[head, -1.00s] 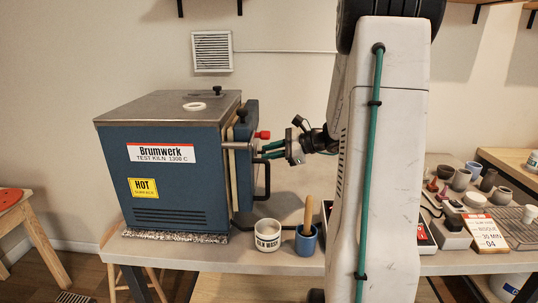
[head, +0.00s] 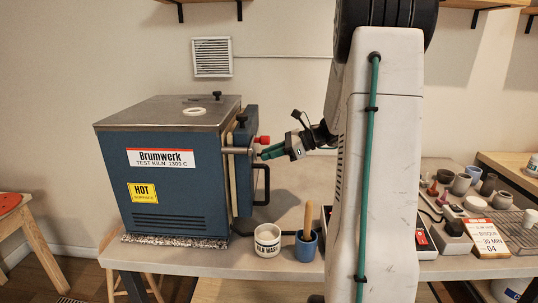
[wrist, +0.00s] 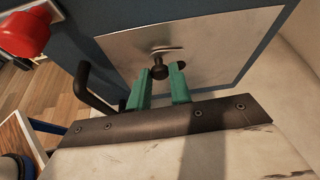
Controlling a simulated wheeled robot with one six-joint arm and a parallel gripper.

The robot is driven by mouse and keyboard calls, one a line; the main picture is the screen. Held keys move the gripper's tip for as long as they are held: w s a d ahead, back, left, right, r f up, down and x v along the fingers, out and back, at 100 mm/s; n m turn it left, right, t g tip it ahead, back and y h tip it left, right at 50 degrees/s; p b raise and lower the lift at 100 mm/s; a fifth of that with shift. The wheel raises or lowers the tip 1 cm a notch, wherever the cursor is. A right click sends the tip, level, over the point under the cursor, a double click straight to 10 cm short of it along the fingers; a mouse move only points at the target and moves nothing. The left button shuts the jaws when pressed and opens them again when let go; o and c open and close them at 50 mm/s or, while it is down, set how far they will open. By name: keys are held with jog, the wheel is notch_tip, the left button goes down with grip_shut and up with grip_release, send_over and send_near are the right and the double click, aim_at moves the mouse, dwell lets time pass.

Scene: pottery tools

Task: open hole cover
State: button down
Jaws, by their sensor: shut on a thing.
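The blue kiln (head: 175,215) stands at the left of the table, its door (head: 247,195) shut on its right side. In the wrist view a bare metal plate (wrist: 215,50) lies on the door. A dark knob (wrist: 159,71), apparently the hole cover's, sticks out from the plate. A dark round spot (wrist: 180,65), perhaps the hole, shows just right of it. My gripper (head: 265,152) has green fingers, which also show in the wrist view (wrist: 159,85); they are shut on the knob. The cover itself is mostly hidden by the knob and fingers.
A red knob (head: 263,139) and a black door handle (head: 265,183) lie close to my fingers. A white cup (head: 267,243) and a blue cup (head: 306,246) with a wooden-handled tool stand below. Small pots and tools fill the table's right side.

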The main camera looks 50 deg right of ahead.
jog(key=c, duration=1.3)
grip_release()
jog(key=v, duration=0.8)
jog(key=shift+a, duration=0.1)
